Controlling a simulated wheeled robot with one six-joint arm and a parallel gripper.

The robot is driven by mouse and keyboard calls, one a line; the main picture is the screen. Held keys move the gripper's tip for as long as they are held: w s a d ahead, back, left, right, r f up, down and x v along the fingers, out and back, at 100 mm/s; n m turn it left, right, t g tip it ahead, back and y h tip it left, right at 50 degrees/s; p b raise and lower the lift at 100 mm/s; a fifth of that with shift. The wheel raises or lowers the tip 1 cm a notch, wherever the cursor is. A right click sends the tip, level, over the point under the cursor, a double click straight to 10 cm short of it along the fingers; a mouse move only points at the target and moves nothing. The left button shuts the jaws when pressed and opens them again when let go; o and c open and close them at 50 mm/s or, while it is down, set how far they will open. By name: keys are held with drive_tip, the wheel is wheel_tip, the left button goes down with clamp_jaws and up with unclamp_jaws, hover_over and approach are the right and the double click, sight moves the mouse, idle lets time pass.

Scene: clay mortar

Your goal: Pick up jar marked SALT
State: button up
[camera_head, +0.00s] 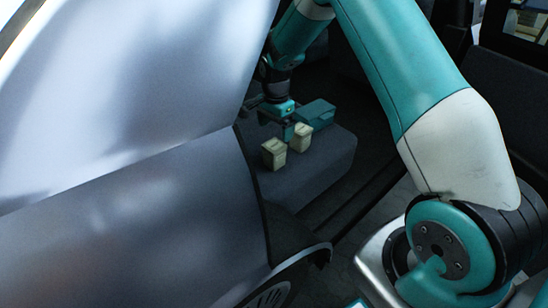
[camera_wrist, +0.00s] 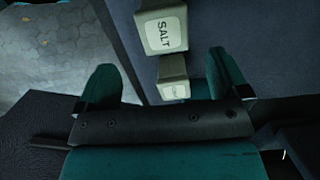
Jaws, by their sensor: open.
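A pale jar marked SALT (camera_wrist: 163,33) shows at the top of the wrist view, its label turned sideways, beyond my fingertips. A second pale jar (camera_wrist: 173,82) sits below it, between the fingers in the picture; its label is too small to read. My gripper (camera_wrist: 163,66) is open, with teal fingers apart on either side and nothing visibly held. In the head view, my gripper (camera_head: 287,128) hangs close by a left jar (camera_head: 273,153) and a right jar (camera_head: 302,137). No label is readable there, and whether a finger touches either jar is unclear.
The jars stand on a dark grey block (camera_head: 328,163) with a teal box (camera_head: 316,113) behind them. A large grey vehicle-like panel (camera_head: 150,215) rises on the left. Bare block top lies right of the jars. A paved floor (camera_wrist: 50,45) shows in the wrist view.

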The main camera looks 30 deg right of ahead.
sight(274, 145)
drive_tip(key=f, duration=0.4)
drive_tip(key=f+b, duration=0.1)
drive_tip(key=f, duration=0.3)
drive_tip(key=shift+w+f, duration=0.2)
drive_tip(key=shift+f, duration=0.05)
drive_tip(key=shift+r, duration=0.1)
drive_tip(key=c, duration=1.2)
drive_tip(key=shift+o, duration=0.2)
drive_tip(key=shift+r, duration=0.1)
